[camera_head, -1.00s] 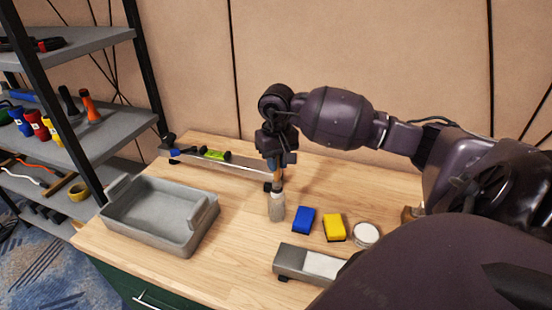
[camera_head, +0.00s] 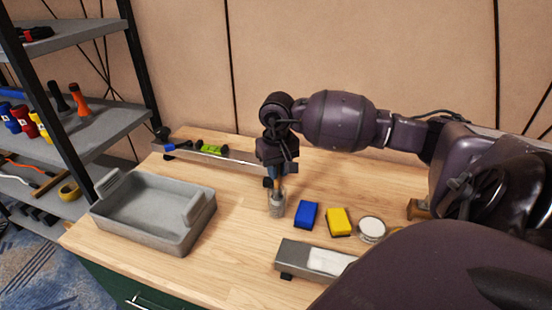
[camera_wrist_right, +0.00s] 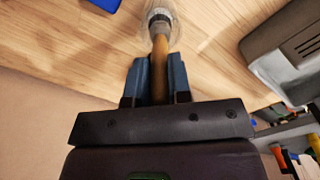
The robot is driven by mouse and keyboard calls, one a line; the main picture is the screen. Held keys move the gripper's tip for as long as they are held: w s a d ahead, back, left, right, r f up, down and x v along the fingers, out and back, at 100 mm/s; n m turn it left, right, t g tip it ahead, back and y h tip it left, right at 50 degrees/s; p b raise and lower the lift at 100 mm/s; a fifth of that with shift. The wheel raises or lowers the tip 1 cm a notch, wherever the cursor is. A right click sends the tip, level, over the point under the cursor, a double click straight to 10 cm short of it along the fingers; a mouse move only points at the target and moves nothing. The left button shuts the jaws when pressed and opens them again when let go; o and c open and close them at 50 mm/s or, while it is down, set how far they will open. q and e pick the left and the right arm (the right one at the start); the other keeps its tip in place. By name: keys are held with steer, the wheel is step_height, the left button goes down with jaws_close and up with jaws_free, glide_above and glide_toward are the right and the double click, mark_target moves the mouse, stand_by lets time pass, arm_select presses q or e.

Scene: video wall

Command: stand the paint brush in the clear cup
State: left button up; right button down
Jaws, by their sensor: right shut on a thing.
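My right gripper (camera_head: 274,183) is shut on the wooden handle of the paint brush (camera_wrist_right: 159,62). Its blue-grey fingers show on both sides of the handle in the right wrist view (camera_wrist_right: 159,80). The brush points down, and its metal collar and lower end are at the clear cup (camera_head: 277,208). The cup stands on the table, and its rim shows around the brush in the wrist view (camera_wrist_right: 174,28). The brush's lower end appears inside the cup, but whether it touches the bottom cannot be told. My left gripper is not in view.
A grey tray (camera_head: 128,237) stands on the table (camera_head: 235,240) at left. Right of the cup are a blue block (camera_head: 307,214), a yellow block (camera_head: 339,222) and a round white-topped thing (camera_head: 372,229). A shelf (camera_head: 98,128) stands at far left.

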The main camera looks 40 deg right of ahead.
stand_by(0.3)
steer(key=c, duration=1)
jaws_free()
steer(key=shift+o, duration=0.2)
step_height(320, 180, up, 11)
steer(key=shift+f, duration=0.1)
steer(key=shift+f, duration=0.1)
